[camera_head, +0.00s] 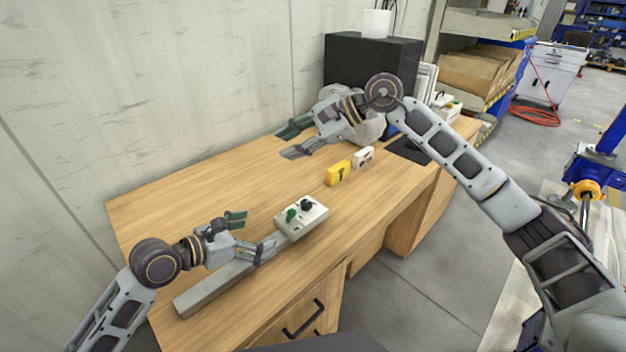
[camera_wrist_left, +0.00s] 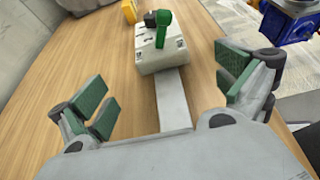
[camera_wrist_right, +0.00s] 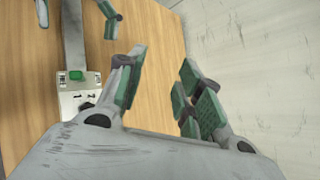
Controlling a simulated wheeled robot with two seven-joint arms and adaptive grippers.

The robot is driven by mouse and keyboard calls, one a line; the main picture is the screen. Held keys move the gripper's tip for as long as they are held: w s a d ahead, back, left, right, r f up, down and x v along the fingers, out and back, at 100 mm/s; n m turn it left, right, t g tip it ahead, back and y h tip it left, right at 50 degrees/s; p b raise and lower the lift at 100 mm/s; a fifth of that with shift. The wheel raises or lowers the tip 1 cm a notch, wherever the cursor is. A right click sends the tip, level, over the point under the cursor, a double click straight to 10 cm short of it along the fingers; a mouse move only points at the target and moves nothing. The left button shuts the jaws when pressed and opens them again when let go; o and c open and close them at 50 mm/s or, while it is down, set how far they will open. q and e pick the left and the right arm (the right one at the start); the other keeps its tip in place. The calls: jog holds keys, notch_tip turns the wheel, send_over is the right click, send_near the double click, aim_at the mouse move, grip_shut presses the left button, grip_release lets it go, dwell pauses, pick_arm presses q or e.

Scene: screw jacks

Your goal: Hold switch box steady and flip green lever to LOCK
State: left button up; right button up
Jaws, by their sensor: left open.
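The switch box (camera_head: 312,217) is a pale box on the desk, at the end of a long grey bar (camera_head: 205,290). On its top are a green lever (camera_head: 291,215) and a black knob (camera_head: 307,204). My left gripper (camera_head: 254,233) is open above the bar, just left of the box and apart from it. The left wrist view shows the box (camera_wrist_left: 160,58) ahead between the open fingers, with the green lever (camera_wrist_left: 163,28) upright. My right gripper (camera_head: 291,142) is open and empty over the back of the desk. The right wrist view shows the box (camera_wrist_right: 76,104) at left.
A yellow box (camera_head: 338,173) and a white box (camera_head: 364,157) sit on the desk (camera_head: 180,212) behind the switch box. A large black case (camera_head: 368,62) stands at the back right. The desk's left and back areas are clear.

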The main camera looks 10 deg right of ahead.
aim_at(296, 221)
jog(key=s+d+f+n+g+h, duration=0.2)
jog(key=s+d+f+n+h, duration=0.1)
jog(key=s+f+h, duration=0.2)
notch_tip(296, 221, down, 2)
jog(key=shift+s+d+f+n+h, duration=0.1)
jog(key=shift+s+d+n+h, duration=0.2)
jog(key=shift+s+d+h, duration=0.15)
pick_arm(q)
jog(key=shift+w+d, duration=0.1)
jog(key=shift+x, duration=6.8)
